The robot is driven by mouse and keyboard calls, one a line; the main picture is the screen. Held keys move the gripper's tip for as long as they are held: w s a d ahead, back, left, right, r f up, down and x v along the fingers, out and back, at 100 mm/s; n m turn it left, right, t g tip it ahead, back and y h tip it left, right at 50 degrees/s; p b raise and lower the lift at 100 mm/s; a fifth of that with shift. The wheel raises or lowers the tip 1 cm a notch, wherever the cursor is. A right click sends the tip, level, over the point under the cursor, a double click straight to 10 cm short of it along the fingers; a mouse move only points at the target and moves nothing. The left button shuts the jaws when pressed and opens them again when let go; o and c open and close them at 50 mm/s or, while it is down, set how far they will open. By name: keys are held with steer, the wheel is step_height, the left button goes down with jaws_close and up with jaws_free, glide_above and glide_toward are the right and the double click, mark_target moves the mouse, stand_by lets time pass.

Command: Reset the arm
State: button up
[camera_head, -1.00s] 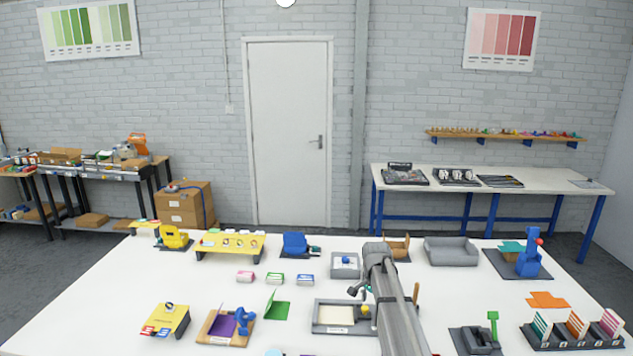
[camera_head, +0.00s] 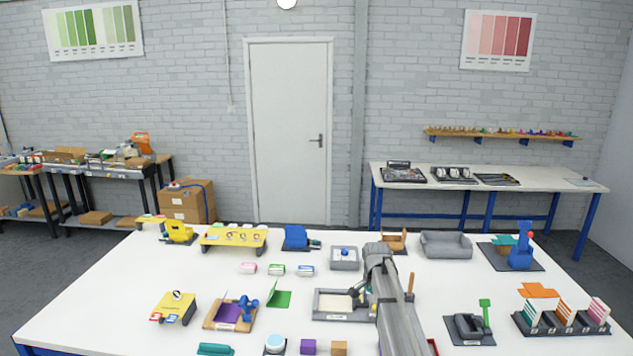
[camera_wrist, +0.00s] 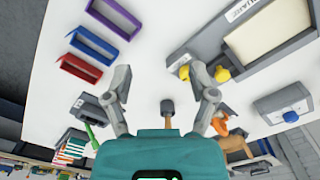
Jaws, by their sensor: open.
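My arm (camera_head: 388,290) reaches out over the white table (camera_head: 120,290) in the head view, and its end is mostly hidden behind my own links. My gripper (camera_wrist: 160,72) is open in the wrist view. Its two grey fingers are spread apart with nothing held between them. The upright brown handle (camera_wrist: 168,107) of some tool shows in the gap, beyond the fingers. A grey tray (camera_wrist: 200,45) with a pale panel and yellow pieces lies to the right of the fingertips.
A red tray (camera_wrist: 78,70) and a blue tray (camera_wrist: 94,46) lie left of the fingers. A grey stand (camera_head: 467,328) with a green handle and a striped-card rack (camera_head: 540,329) are at right. Bare tabletop shows between items.

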steer(key=s+f+n+b, duration=0.3)
steer(key=s, duration=0.6)
steer(key=s+f+n+b, duration=0.3)
steer(key=s, duration=0.7)
steer(key=s+f+n+b, duration=0.3)
steer(key=s+f, duration=0.1)
steer(key=s, duration=0.5)
steer(key=shift+s+a+n+b, duration=0.25)
steer(key=shift+a+n+b, duration=0.05)
steer(key=shift+a, duration=0.05)
stand_by(1.3)
steer(key=shift+c, duration=0.2)
steer(key=shift+c, duration=0.9)
